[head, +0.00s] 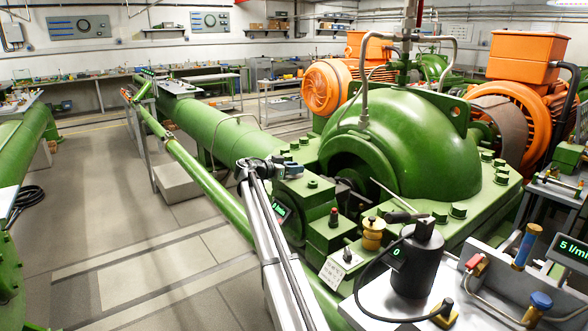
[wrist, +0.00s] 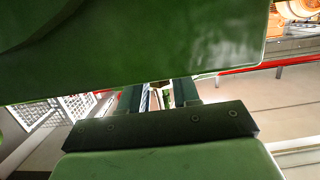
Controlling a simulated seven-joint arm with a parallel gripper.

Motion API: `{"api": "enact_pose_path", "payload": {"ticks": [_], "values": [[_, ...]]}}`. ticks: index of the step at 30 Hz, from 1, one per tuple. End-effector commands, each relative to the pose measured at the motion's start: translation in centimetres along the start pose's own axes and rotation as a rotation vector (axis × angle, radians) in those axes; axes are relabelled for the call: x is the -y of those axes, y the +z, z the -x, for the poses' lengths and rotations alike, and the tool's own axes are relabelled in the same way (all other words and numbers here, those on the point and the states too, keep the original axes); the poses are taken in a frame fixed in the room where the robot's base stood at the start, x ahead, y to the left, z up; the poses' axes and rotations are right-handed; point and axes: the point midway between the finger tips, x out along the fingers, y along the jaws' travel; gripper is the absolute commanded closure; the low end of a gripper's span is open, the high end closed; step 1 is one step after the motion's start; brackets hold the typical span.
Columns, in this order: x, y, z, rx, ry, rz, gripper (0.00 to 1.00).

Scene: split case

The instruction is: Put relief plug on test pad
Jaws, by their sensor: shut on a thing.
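My gripper (wrist: 158,96) shows in the wrist view as two dark fingers beyond a black plate. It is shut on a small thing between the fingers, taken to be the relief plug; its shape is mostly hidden. There, a brass-coloured fitting (head: 373,233) stands on the ledge of the green pump casing. A yellow pad with a dark plug (head: 443,314) lies on the steel bench at the lower right. I cannot tell which surface is the test pad.
A black cylinder (head: 418,265) with a lit display and a cable stands on the bench. Blue-handled fittings (head: 526,246) stand at right. The green casing (head: 405,145) fills the middle; open floor lies left.

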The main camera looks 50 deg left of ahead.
Motion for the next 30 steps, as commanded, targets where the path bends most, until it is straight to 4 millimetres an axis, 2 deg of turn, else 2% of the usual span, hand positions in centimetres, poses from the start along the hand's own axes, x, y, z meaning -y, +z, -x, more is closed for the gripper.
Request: {"api": "enact_pose_path", "payload": {"ticks": [11,12,18,19,28,30], "values": [[0.01,0.25,-0.05,-0.001,-0.001,-0.001,1.00],[0.01,0.21,-0.04,-0.001,-0.001,-0.001,0.65],[0.01,0.19,-0.04,-0.001,-0.001,-0.001,0.46],[0.01,0.19,-0.04,-0.001,-0.001,-0.001,0.44],[0.02,-0.07,0.01,-0.001,-0.001,-0.001,0.44],[0.01,-0.06,0.52,-0.001,-0.001,-0.001,0.44]]}}
